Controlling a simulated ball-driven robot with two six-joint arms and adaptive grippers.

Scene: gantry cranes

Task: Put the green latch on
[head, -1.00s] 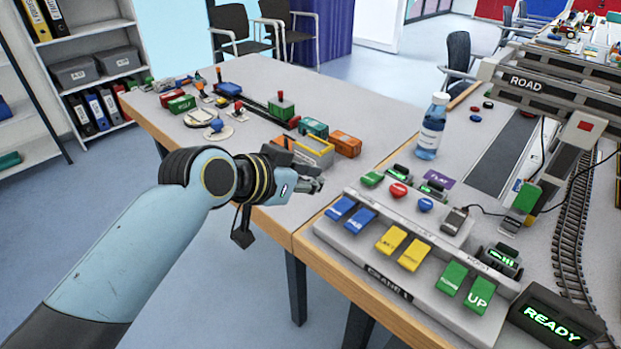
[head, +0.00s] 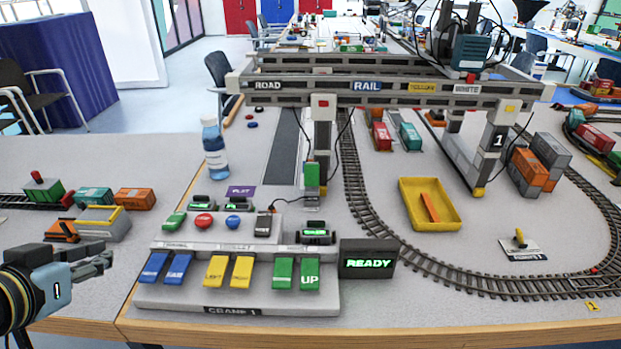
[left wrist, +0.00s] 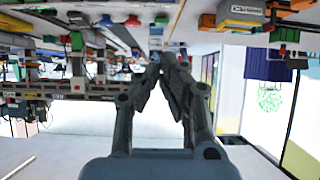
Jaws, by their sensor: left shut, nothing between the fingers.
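A small green latch (head: 174,221) sits at the left end of the raised back row of the crane 1 control panel (head: 230,299), left of a red button (head: 204,221) and a blue button (head: 233,221). A small lit display (head: 201,202) stands just behind it. I cannot tell from its look whether the latch is on or off. My left gripper (head: 108,260) is left of the panel, apart from it, with its fingers pointing right. It is shut and empty; its fingertips meet in the left wrist view (left wrist: 166,57). My right gripper is not in view.
Blue, yellow and green paddles (head: 283,274) line the panel's front. A READY display (head: 368,259) stands at its right. A water bottle (head: 214,150) stands behind the panel. Wagons (head: 135,199) and a grey-yellow block (head: 103,222) lie behind my left gripper. The gantry crane (head: 366,86) spans behind.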

